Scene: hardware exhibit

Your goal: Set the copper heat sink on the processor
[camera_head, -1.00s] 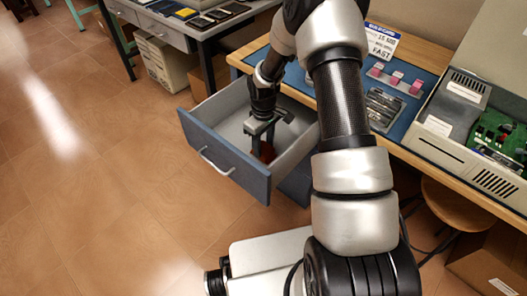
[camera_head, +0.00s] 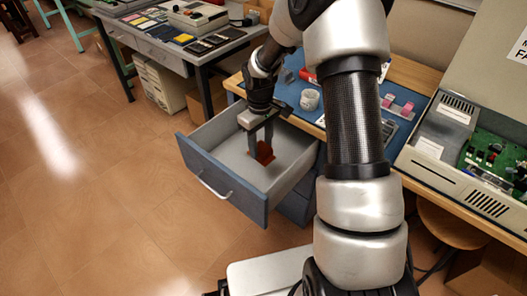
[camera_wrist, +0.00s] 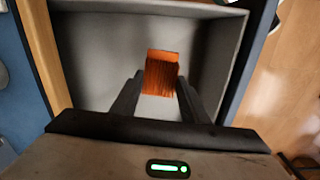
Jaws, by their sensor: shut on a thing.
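The copper heat sink (camera_head: 264,153) is an orange-brown finned block. It is at the open blue drawer (camera_head: 222,187), over the grey inside. My gripper (camera_head: 255,145) points down into the drawer and is shut on the heat sink. In the wrist view the heat sink (camera_wrist: 161,73) shows between the two dark fingertips (camera_wrist: 158,88). How far it is above the drawer floor is hard to tell. A green circuit board (camera_head: 492,150) lies in the open beige computer case (camera_head: 432,172) at the right; I cannot make out the processor on it.
The drawer walls surround my gripper. The wooden bench (camera_head: 415,192) holds a blue mat with a white roll (camera_head: 310,99) and pink-topped pieces (camera_head: 397,106). A grey table (camera_head: 215,47) stands behind. A round stool (camera_head: 450,225) is under the bench. The floor at left is clear.

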